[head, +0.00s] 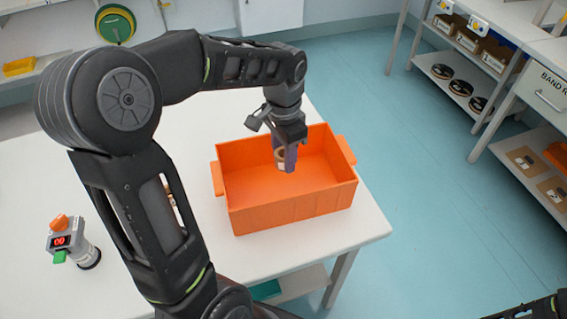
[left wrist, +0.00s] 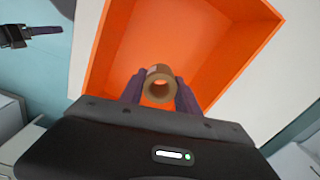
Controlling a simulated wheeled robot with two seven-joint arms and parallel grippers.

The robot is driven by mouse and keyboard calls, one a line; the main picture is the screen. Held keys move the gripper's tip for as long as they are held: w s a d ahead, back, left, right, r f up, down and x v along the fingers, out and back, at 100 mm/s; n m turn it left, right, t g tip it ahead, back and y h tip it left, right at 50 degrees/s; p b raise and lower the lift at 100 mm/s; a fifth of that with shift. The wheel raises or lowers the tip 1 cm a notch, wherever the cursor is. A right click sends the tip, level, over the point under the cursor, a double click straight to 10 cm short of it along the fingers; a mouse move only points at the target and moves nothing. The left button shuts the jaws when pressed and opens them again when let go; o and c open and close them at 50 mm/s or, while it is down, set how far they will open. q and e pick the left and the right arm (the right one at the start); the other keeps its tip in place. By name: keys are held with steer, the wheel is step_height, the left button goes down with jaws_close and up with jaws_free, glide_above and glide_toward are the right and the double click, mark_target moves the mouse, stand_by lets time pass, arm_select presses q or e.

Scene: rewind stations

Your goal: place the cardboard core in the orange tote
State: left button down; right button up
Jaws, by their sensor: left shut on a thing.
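The orange tote (head: 290,212) stands on the white table; it is open at the top, and its inside shows no other thing. My left gripper (head: 287,160) is over the tote's opening, pointing down. It is shut on the cardboard core (head: 279,157), a short brown tube partly hidden by the fingers. In the left wrist view the core (left wrist: 159,87) sits between the two purple fingers, its hollow end facing the camera, with the tote's orange wall (left wrist: 225,60) behind it. I cannot tell how far the core is above the tote floor.
The white table (head: 330,246) has a device with a red display (head: 62,241) at its left. Shelves with dark rolls (head: 460,87) and a drawer unit (head: 545,92) stand at the right, across clear blue floor (head: 420,190). Part of my right arm shows at the bottom right.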

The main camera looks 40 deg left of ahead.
arm_select(q)
glide_above(284, 189)
step_height(284, 189, down, 6)
steer(key=shift+f, duration=0.1)
steer(key=shift+s+f, duration=0.1)
steer(key=shift+f, duration=1.75)
steer(key=shift+f, duration=0.15)
steer(key=c, duration=0.9)
jaws_free()
step_height(284, 189, up, 12)
steer(key=shift+r, duration=0.2)
